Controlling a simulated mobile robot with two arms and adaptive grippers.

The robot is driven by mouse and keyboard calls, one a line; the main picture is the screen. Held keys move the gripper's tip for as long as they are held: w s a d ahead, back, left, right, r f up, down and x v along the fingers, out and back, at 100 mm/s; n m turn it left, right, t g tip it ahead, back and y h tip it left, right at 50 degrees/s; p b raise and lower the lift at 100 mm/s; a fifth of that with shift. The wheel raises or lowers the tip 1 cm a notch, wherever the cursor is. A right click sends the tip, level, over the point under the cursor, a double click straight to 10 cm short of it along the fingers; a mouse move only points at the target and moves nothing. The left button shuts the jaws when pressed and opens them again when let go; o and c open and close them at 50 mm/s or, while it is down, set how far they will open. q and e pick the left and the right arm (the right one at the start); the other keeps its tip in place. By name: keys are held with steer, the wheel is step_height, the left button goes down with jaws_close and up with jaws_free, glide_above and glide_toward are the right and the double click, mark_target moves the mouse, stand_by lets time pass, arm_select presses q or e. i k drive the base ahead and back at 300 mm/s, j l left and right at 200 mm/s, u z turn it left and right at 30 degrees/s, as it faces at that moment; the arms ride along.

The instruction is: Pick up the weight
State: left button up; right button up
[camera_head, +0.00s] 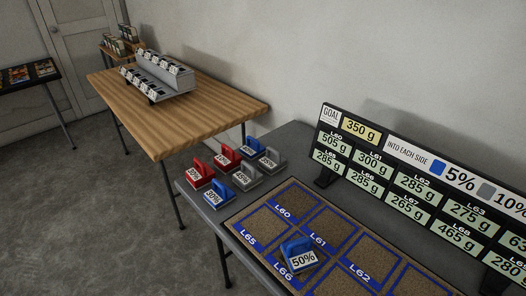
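A blue weight (299,255) marked 50% sits on the brown, blue-lined mat (376,241) near the cells labelled L61 and L66. More handled weights stand together at the left end of the grey table (291,142): a left red one (199,176), a second red one (227,159), a back blue one (252,149), a front blue one (218,194), and grey ones (245,178) at the right. Their labels are mostly too small to read. Neither of my grippers shows in this view.
A black sign board (332,110) reading GOAL 350 g stands along the table's back, on feet. A wooden table (215,98) beyond holds a white stepped rack (163,74). A dark table (18,79) is at far left. Grey floor (95,215) is open at lower left.

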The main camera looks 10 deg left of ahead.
mark_target(252, 150)
steer(key=i+j+z, duration=0.15)
steer(key=j, duration=0.25)
steer(key=i+j+z, duration=0.1)
steer(key=j, duration=0.3)
steer(key=i+j+z, duration=0.15)
steer(key=j, duration=0.3)
steer(key=i+j+z, duration=0.1)
steer(key=j, duration=0.3)
